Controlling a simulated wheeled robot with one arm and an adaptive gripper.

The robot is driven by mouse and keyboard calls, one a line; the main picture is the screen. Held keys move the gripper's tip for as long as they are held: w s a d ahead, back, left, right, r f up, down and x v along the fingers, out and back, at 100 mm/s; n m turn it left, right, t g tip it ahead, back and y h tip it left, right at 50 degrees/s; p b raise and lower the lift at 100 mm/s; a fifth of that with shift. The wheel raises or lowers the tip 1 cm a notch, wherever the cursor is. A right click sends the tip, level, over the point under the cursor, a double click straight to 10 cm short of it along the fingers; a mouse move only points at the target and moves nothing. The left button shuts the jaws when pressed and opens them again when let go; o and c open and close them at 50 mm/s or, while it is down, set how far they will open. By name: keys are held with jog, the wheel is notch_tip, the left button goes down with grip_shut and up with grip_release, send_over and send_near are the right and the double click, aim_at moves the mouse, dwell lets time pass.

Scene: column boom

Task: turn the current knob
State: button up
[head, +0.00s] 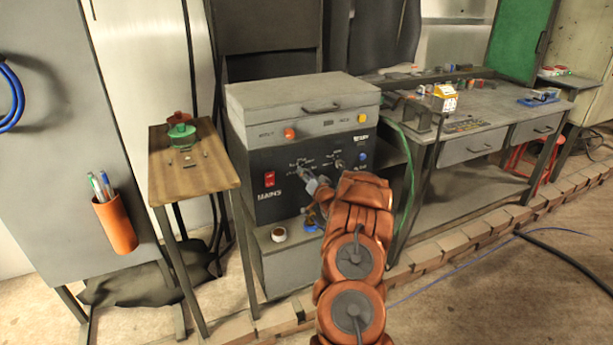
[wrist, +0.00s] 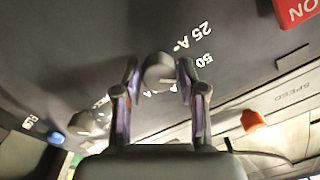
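The current knob (wrist: 158,72) is a grey round knob on the dark front panel (head: 262,207) of the grey machine. In the wrist view, "25 A" and "50" are printed beside it. My gripper (wrist: 158,80) has one finger on each side of the knob, with what look like narrow gaps between fingers and knob. In the head view, my gripper (head: 307,175) is at the panel's upper middle and hides most of the knob. The knob's pointer cannot be made out.
A red switch (head: 269,179) sits left on the panel. Another grey knob (head: 340,165) and a blue button (head: 363,157) are to the right. An orange knob (head: 289,134) is above. A wooden side table (head: 200,183) stands left, a workbench (head: 490,122) right.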

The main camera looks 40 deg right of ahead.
jog(key=shift+o, duration=1.4)
jog(key=shift+s, duration=0.1)
jog(key=v, duration=1.1)
jog(key=shift+s+a, duration=0.15)
jog(key=shift+s, duration=0.2)
